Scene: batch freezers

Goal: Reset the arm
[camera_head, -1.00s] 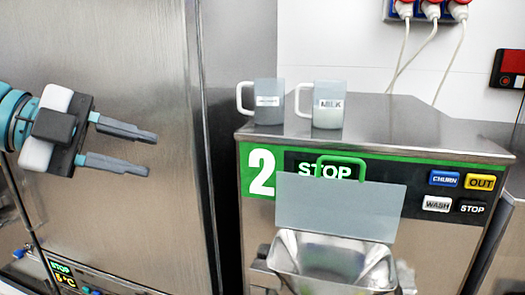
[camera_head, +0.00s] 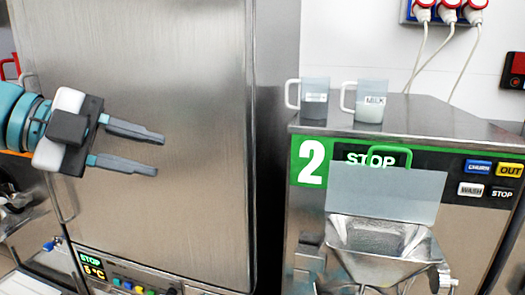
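My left gripper (camera_head: 160,154) comes in from the left edge, in front of the tall steel freezer cabinet (camera_head: 150,60). Its two grey fingers point right and are spread apart, with nothing between them. It looks clear of other objects. My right gripper is not in the picture.
The number 2 batch machine (camera_head: 480,235) stands at the right, with a metal chute (camera_head: 375,262) and green-handled cover (camera_head: 385,195). Plugs and cables (camera_head: 447,15) are on the wall behind.

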